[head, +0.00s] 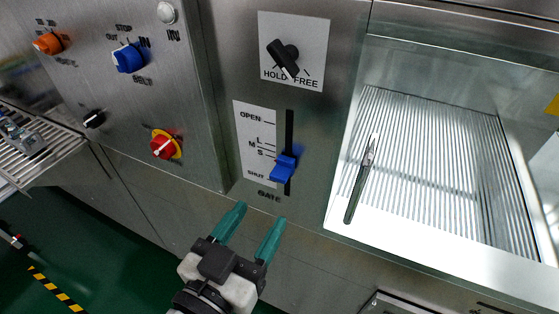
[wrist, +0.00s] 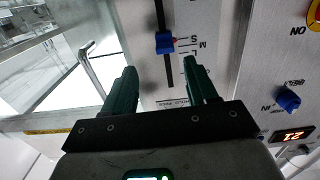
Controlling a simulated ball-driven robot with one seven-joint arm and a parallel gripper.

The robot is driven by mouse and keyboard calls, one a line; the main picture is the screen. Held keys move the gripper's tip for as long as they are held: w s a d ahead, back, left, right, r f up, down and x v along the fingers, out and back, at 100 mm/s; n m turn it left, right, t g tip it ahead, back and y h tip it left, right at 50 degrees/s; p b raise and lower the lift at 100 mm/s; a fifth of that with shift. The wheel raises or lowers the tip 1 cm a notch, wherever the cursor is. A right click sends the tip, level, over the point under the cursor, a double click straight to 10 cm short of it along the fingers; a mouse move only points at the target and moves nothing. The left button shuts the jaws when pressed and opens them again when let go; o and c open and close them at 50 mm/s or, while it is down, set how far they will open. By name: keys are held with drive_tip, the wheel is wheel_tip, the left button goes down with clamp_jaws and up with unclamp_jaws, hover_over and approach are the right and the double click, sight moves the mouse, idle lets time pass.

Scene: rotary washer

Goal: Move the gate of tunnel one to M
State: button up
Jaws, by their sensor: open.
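The gate control is a blue slider handle (head: 284,168) in a vertical black slot on a steel panel, above the word GATE. Its white scale plate (head: 257,142) reads OPEN at the top, then L, M, S, and SHUT at the bottom. In the wrist view the handle shows beyond the open fingers (wrist: 160,70). No tunnel number is readable.
A black HOLD/FREE knob (head: 285,57) sits above the slot. A panel at left carries a red-yellow switch (head: 165,145) and a blue knob (head: 128,58). At right, a ribbed metal tray (head: 430,150) has a dark-handled tool (head: 360,180) on it.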

sight(277, 179)
drive_tip(key=p+x, duration=0.1)
drive_tip(key=x, duration=0.5)
drive_tip(key=r+p+x, duration=0.1)
drive_tip(key=x, duration=0.3)
drive_tip(key=shift+w+a+p, duration=0.25)
drive_tip(key=shift+p, duration=0.05)
clamp_jaws()
